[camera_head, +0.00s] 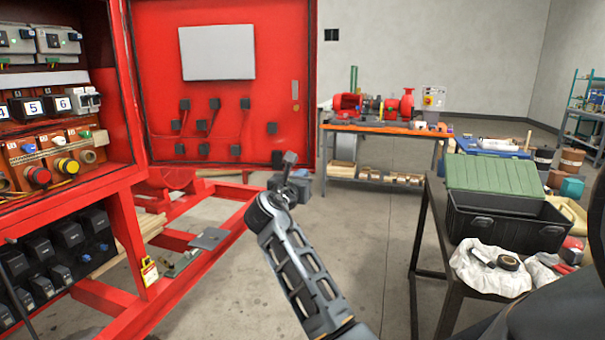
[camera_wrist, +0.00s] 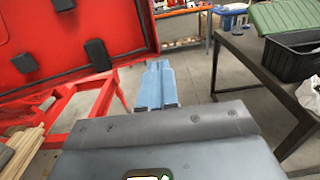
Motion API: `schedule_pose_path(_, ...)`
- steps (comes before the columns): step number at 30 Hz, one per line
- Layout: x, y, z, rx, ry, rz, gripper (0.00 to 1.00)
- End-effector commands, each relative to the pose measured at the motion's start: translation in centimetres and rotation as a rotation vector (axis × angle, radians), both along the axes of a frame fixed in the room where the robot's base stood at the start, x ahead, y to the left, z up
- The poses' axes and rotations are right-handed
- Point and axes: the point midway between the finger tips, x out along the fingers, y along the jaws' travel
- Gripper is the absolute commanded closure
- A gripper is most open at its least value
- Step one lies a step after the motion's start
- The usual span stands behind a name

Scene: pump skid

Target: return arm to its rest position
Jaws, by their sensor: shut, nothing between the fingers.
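My arm (camera_head: 300,275) reaches up from the lower middle of the head view, bent at a joint near its far end. My gripper (camera_head: 290,158) is at its far end, above the open floor between the red skid and the workbench. In the wrist view my gripper (camera_wrist: 157,68) shows as blue-grey fingers close together, shut and empty. It appears clear of the things around it, and nothing hangs from it.
The red skid frame (camera_head: 215,232) and open red cabinet door (camera_head: 272,60) are on the left. A workbench (camera_head: 385,128) with a red pump stands behind. On the right a dark table (camera_head: 433,215) holds a black toolbox (camera_head: 505,222) with a green lid. Floor between is clear.

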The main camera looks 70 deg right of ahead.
Motion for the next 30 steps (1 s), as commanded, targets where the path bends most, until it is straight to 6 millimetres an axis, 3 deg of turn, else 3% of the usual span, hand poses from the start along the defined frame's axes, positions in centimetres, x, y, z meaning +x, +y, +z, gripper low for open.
schedule_pose_path(6, -0.6, 2.0, 0.0, 0.000, 0.000, 0.000, 1.00)
schedule_pose_path(15, -0.7, 2.2, 0.0, 0.001, -0.001, 0.001, 1.00)
schedule_pose_path(19, -0.2, 3.7, -1.9, 0.029, -0.044, 0.049, 1.00)
schedule_pose_path(23, 0.8, 7.8, -6.5, 0.114, -0.175, 0.174, 1.00)
schedule_pose_path(30, 0.6, 18.9, -15.4, 0.396, -0.535, 0.419, 1.00)
